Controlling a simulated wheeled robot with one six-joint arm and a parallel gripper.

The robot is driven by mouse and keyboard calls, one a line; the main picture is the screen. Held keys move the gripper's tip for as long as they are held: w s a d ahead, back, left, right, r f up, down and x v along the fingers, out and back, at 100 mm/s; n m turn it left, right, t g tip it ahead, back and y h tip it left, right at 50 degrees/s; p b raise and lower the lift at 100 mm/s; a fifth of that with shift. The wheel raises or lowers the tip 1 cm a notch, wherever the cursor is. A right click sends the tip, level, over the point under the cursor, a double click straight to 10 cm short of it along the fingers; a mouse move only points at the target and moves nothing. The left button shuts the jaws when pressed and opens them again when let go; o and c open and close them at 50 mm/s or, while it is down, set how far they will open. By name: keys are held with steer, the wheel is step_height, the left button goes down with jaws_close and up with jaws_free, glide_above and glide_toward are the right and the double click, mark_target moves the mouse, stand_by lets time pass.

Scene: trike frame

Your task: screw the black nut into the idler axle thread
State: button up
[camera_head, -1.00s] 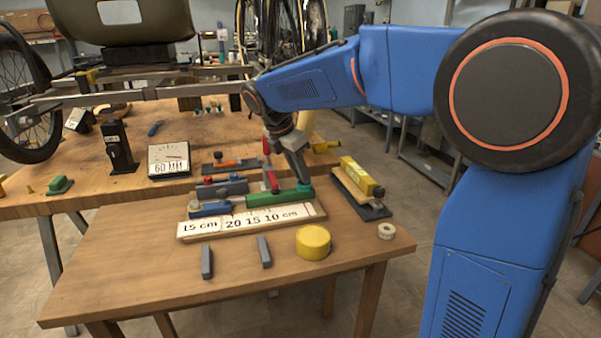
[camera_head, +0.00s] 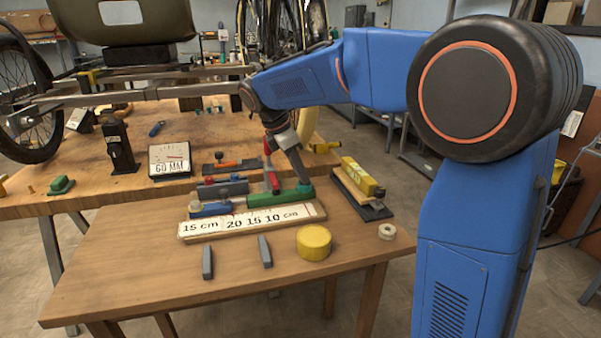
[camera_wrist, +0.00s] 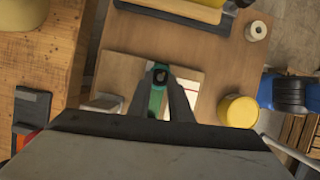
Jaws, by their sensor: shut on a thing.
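My gripper (camera_head: 302,176) is low over the near wooden table, at the right end of a green tool (camera_head: 268,200). In the wrist view, the gripper fingers (camera_wrist: 160,95) close on both sides of the green tool (camera_wrist: 155,100). The tool's teal end has a dark ring with a brownish centre; I cannot tell whether this is the black nut. The tool still appears to lie at the labelled wooden board (camera_head: 262,219). The trike frame (camera_head: 150,92) extends across the upper left. I cannot make out the idler axle thread.
A yellow block tool (camera_head: 358,177) lies on a dark base to the right. A yellow round container (camera_head: 314,242), a white ring (camera_head: 387,231) and two grey bars (camera_head: 207,262) are on the near table. The table's front left is clear.

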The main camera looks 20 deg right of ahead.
stand_by(0.3)
steer(key=shift+w+m, duration=0.1)
steer(key=shift+m, duration=0.5)
steer(key=o, duration=0.9)
steer(key=shift+g, duration=0.3)
steer(key=shift+c, duration=0.2)
steer(key=v, duration=1.2)
